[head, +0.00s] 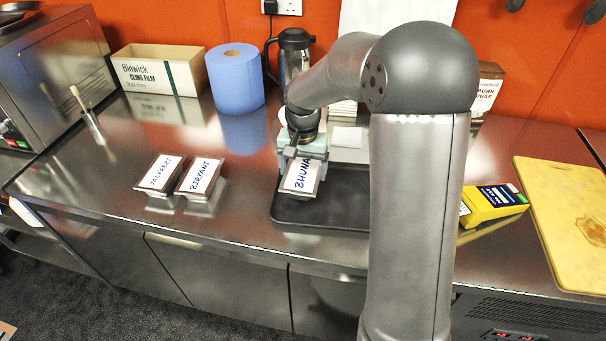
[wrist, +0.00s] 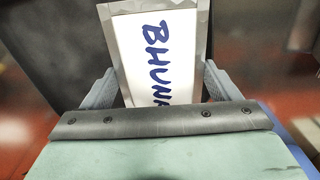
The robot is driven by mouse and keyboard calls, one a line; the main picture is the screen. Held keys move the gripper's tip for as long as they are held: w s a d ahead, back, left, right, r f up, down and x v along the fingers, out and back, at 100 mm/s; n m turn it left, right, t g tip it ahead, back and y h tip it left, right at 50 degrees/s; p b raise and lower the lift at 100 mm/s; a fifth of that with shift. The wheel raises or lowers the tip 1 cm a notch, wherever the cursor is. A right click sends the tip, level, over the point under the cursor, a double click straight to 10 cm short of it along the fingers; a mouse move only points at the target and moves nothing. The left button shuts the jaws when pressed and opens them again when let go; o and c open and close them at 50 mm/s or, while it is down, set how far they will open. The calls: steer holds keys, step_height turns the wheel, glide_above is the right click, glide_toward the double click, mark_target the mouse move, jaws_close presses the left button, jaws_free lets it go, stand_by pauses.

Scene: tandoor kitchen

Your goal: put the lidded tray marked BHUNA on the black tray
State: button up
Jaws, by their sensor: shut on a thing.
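The lidded tray marked BHUNA (head: 302,177) has a white lid with blue lettering and a metal rim. My gripper (head: 304,155) is shut on it, with a finger on each side, and it also shows in the wrist view (wrist: 160,90). In the wrist view the BHUNA tray (wrist: 150,50) lies between the fingers, its near end hidden by my gripper. The black tray (head: 335,212) lies on the steel counter. The BHUNA tray is over its left part; I cannot tell whether it touches the black tray. My arm hides the black tray's right side.
Lidded trays marked JALFREZI (head: 161,172) and BIRYANI (head: 201,174) stand to the left. A blue paper roll (head: 235,78), a cling film box (head: 158,71) and a flask (head: 293,55) stand behind. A yellow device (head: 492,203) and a yellow board (head: 568,225) lie right.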

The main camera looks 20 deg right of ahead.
mark_target(303, 172)
steer(key=shift+f, duration=1.55)
steer(key=o, duration=1.1)
steer(key=shift+o, duration=0.2)
step_height(303, 172, up, 12)
steer(key=s+f+n, duration=0.2)
steer(key=s, duration=1.1)
steer(key=s+f+n, duration=0.2)
steer(key=s+n, duration=0.1)
steer(key=s, duration=1)
steer(key=shift+s+a+f+n+b, duration=0.3)
steer(key=shift+a+f, duration=0.1)
